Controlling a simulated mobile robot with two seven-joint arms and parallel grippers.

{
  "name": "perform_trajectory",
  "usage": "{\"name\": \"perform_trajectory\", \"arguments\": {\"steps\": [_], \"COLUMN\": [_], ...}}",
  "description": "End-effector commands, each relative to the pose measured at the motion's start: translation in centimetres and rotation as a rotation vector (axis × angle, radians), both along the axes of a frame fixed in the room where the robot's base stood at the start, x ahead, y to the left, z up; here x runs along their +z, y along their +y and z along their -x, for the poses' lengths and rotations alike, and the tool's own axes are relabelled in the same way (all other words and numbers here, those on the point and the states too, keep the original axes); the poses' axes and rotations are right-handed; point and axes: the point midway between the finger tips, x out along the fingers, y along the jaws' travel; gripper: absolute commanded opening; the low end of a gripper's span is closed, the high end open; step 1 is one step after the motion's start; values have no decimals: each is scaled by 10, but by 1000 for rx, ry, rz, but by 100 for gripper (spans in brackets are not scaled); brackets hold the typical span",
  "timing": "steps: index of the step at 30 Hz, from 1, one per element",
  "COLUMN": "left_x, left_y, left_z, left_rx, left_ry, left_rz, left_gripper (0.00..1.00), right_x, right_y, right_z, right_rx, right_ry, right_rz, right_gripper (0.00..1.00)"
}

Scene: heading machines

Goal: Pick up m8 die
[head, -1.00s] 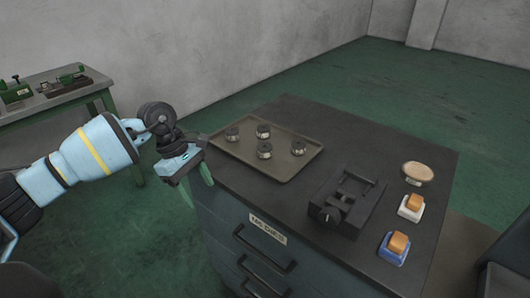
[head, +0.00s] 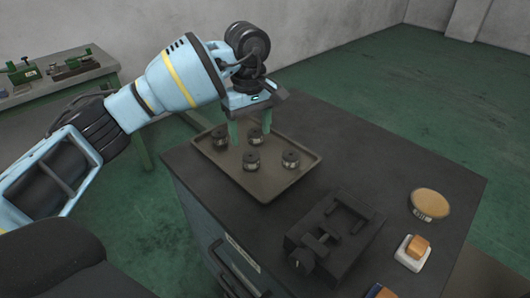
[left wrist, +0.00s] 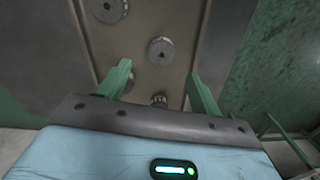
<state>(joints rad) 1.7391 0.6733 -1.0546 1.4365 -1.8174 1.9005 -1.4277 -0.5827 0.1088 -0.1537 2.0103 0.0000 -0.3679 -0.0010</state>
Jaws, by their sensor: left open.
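Several small round metal dies stand on a brown tray (head: 265,190). In the head view one die (head: 220,137) is at the left, one (head: 251,162) at the front, one (head: 291,158) at the right and one (head: 256,137) at the back. No marking tells which is m8. My left gripper (head: 250,130) is open and points down over the back part of the tray. In the left wrist view a die (left wrist: 159,100) shows between the green fingers (left wrist: 159,72), partly hidden by the gripper body; another die (left wrist: 161,50) lies just beyond the fingertips. My right gripper is not in view.
A black vise-like fixture (head: 335,232) stands on the dark cabinet top (head: 400,170). At the right are a round tan-topped piece (head: 429,204) and an orange-and-white block (head: 412,252). A bench with green tools (head: 60,75) stands at the far left.

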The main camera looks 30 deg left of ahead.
Motion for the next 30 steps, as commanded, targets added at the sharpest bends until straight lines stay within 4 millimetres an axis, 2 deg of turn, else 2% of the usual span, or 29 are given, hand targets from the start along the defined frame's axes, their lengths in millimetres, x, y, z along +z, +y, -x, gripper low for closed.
{"name": "perform_trajectory", "arguments": {"steps": [5, 13, 20, 30], "left_x": [-1, -23, -31, -73], "left_y": [-1, -1, -1, -1], "left_z": [0, 0, -1, -2], "left_rx": [-2, -1, -1, -1], "left_ry": [0, 1, 1, 0], "left_rz": [-1, 0, 1, 0], "left_gripper": [65, 65, 65, 65], "right_x": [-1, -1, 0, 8], "right_y": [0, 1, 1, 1], "right_z": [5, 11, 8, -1], "right_rx": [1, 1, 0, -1], "right_ry": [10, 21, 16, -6], "right_rz": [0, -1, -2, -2], "right_gripper": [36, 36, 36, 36]}}
